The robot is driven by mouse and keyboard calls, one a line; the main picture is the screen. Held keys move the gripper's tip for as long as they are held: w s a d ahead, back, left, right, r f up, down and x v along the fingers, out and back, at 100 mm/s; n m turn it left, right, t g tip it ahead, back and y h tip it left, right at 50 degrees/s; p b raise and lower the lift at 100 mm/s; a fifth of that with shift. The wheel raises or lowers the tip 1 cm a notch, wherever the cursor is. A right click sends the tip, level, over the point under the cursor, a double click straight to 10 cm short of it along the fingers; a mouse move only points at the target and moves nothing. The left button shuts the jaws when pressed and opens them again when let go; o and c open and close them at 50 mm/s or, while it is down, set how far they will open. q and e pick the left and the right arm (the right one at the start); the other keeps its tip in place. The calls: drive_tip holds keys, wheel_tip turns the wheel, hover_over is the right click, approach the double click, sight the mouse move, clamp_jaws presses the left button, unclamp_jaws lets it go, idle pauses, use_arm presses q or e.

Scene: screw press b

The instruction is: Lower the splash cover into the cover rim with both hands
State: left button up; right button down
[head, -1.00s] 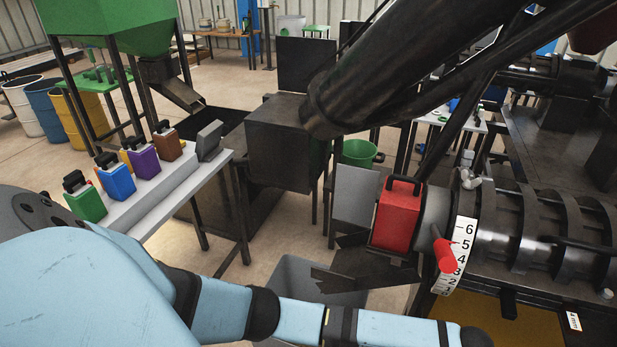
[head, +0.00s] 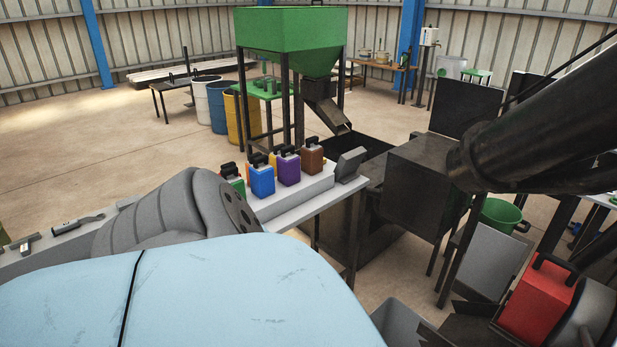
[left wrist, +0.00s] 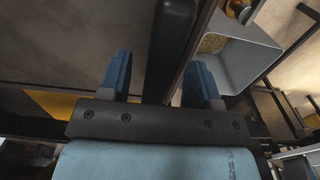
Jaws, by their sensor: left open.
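I cannot pick out the splash cover or the cover rim with certainty. A red box-shaped piece with a black handle (head: 537,300) stands at the lower right of the head view, beside a grey flat panel (head: 489,262). My left gripper (left wrist: 159,75) shows in the left wrist view with its two blue fingers apart. A dark upright bar (left wrist: 170,45) shows between the fingers; I cannot tell whether it lies between them or beyond. In the head view my left arm fills the lower left and its gripper is out of frame. My right gripper is not in view.
Several coloured handled boxes, such as the blue one (head: 262,181), stand on a pale bench (head: 330,205). A green hopper (head: 291,40) stands behind. A dark box (head: 425,185) and a large dark tube (head: 545,135) crowd the right. A grey bin (left wrist: 245,60) shows in the wrist view.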

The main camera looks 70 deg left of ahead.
use_arm(q)
drive_tip(key=shift+r, duration=1.5)
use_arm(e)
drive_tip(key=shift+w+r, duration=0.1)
use_arm(q)
wheel_tip(320, 180, up, 12)
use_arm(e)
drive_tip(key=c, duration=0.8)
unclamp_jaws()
use_arm(q)
drive_tip(key=shift+r, duration=0.15)
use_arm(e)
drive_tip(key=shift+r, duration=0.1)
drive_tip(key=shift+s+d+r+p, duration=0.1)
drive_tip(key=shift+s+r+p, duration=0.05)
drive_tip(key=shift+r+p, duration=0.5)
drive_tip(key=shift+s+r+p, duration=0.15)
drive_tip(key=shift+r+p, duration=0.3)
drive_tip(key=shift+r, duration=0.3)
use_arm(q)
drive_tip(key=shift+r, duration=0.95)
